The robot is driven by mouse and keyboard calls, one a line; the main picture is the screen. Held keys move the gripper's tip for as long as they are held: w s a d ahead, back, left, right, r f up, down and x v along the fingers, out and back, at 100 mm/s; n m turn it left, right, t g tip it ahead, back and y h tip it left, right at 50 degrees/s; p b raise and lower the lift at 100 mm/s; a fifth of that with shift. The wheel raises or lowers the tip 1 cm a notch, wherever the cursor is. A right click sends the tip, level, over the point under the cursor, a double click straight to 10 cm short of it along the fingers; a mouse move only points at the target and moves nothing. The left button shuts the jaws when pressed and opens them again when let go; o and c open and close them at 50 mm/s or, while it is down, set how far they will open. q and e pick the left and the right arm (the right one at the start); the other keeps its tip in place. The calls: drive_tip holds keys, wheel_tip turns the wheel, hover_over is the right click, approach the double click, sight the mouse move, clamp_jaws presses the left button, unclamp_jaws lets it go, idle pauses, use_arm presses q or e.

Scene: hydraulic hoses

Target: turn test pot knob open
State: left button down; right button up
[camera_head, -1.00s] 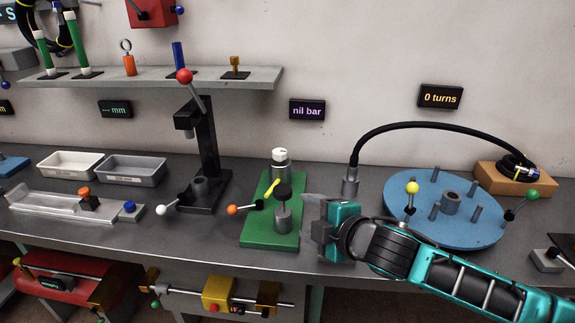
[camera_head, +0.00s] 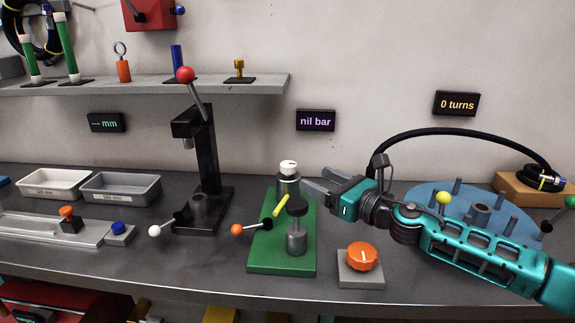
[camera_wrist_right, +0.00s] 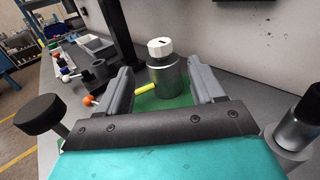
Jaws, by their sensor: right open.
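A white knob (camera_head: 289,167) with a dark mark tops a grey metal cylinder (camera_head: 287,184) at the back of a green base plate (camera_head: 262,252). My right gripper (camera_head: 312,190) is open and empty, just right of this cylinder, with its fingers pointing left at it. In the right wrist view the white knob (camera_wrist_right: 160,47) and its cylinder (camera_wrist_right: 168,82) show between the spread fingers (camera_wrist_right: 163,80); I cannot tell how far in they are. The fingers do not visibly grip anything. My left gripper is not in view.
An orange knob (camera_head: 362,257) sits on a grey block at the front. A yellow lever (camera_head: 280,206) and a black-topped post (camera_head: 297,225) stand close by on the green plate. A black press (camera_head: 204,150) stands left; a blue disc (camera_head: 420,195) with pegs lies behind my right arm.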

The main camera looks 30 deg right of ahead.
sight(294, 169)
drive_tip(key=p+x, duration=0.1)
drive_tip(key=x, duration=0.8)
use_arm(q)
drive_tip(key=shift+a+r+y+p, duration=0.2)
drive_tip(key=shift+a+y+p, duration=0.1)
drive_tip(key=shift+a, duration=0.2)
use_arm(e)
drive_tip(key=shift+w+a+f, duration=0.1)
drive_tip(key=shift+w+a, duration=0.1)
drive_tip(key=shift+w, duration=0.45)
drive_tip(key=c, duration=1)
drive_tip(key=shift+o, duration=0.2)
drive_tip(key=shift+f+n+y+b, duration=0.15)
drive_tip(key=shift+n+y+b, duration=0.2)
drive_tip(key=shift+b, duration=0.45)
drive_tip(key=shift+g+y+b, duration=0.3)
drive_tip(key=shift+y+b, duration=0.05)
drive_tip(key=shift+b, duration=0.05)
drive_tip(key=shift+n+y, duration=0.3)
drive_tip(key=shift+n, duration=0.05)
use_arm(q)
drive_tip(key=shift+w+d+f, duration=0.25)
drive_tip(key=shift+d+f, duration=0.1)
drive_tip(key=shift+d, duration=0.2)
use_arm(e)
drive_tip(key=shift+r, duration=0.25)
